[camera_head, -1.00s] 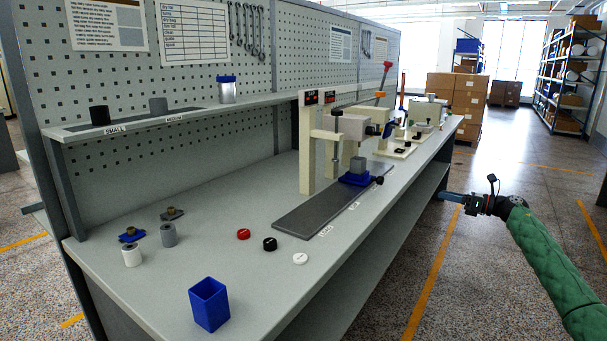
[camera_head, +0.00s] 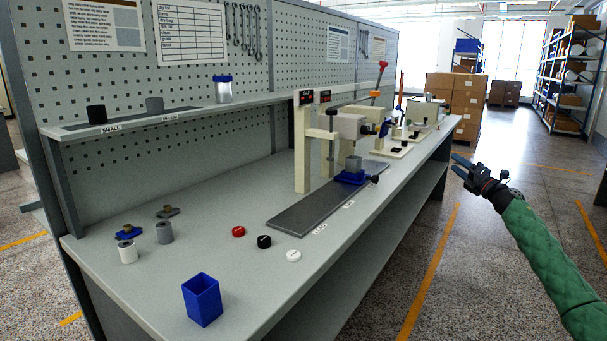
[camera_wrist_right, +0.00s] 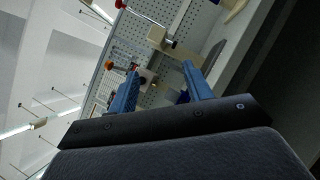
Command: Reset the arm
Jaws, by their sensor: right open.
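My right gripper (camera_head: 461,167) is out over the aisle floor, to the right of the workbench (camera_head: 235,255) and clear of it. Its two blue fingers are spread apart with nothing between them. In the right wrist view the open right gripper (camera_wrist_right: 158,84) points toward the bench machine and the pegboard. My green right arm (camera_head: 550,255) comes in from the lower right. My left gripper is not in the head view.
On the bench stand a blue square cup (camera_head: 202,300), a red button (camera_head: 238,231), a black button (camera_head: 264,241), a white button (camera_head: 293,255) and a press machine (camera_head: 350,125). Cartons (camera_head: 468,95) stand behind. The aisle floor around my right arm is free.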

